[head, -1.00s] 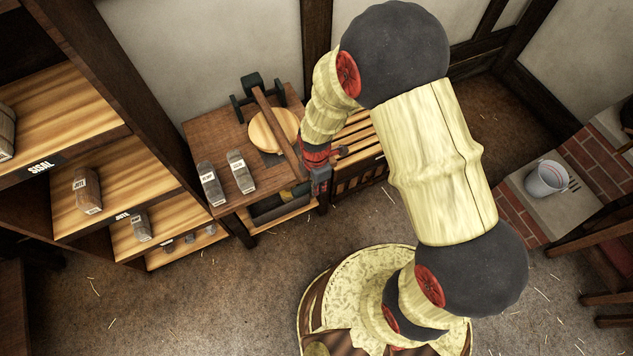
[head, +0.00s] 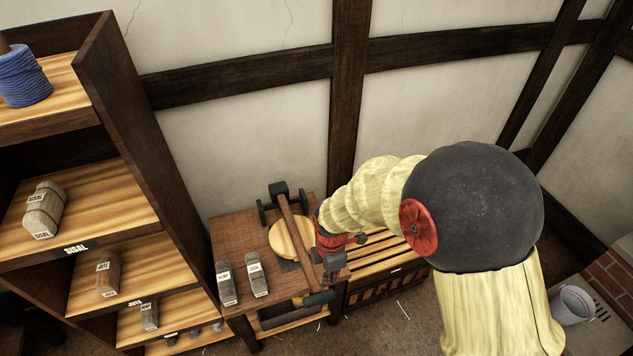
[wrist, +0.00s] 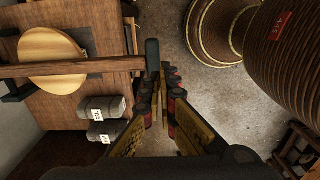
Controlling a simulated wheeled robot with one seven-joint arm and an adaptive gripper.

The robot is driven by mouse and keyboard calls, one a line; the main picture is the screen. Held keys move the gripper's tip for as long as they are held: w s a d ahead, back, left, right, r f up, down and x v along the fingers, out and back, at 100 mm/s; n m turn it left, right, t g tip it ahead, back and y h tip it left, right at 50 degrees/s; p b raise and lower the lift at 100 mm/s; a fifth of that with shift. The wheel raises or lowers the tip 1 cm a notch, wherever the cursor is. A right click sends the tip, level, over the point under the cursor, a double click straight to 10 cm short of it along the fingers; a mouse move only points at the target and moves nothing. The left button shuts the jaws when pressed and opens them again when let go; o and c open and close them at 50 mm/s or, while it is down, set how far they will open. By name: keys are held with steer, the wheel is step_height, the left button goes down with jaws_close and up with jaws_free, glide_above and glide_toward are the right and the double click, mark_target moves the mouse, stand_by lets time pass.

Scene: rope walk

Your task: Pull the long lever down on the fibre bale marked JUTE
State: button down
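A long wooden lever (head: 297,232) pivots in a dark green bracket (head: 279,190) at the back of a brown table and passes over a round pale wooden disc (head: 284,240). In the wrist view the lever (wrist: 72,69) ends in a dark grip (wrist: 152,54). My gripper (wrist: 168,72) has its fingertips close together, with nothing seen between them, just beside the grip; touching cannot be told. I cannot make out a JUTE mark at the press.
A tall shelf (head: 135,150) with labelled bales (head: 108,276) and blue rope (head: 24,85) stands left. A slatted crate (head: 383,268) adjoins the table (head: 232,232). A bucket (head: 572,305) is at right.

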steer(key=s+d+r+m+t, duration=0.2)
steer(key=s+d+r+m, duration=0.2)
steer(key=r+m, duration=0.3)
steer(key=s+d+r+m+t, duration=0.2)
steer(key=s+d+r+m, duration=0.2)
steer(key=r, duration=0.9)
steer(key=s+d+r+m+t, duration=0.1)
steer(key=s+d+r+m, duration=0.3)
steer(key=r+m, duration=0.6)
steer(key=shift+s+d+t+b, duration=0.15)
steer(key=shift+s+t+b, duration=0.2)
steer(key=shift+s, duration=0.55)
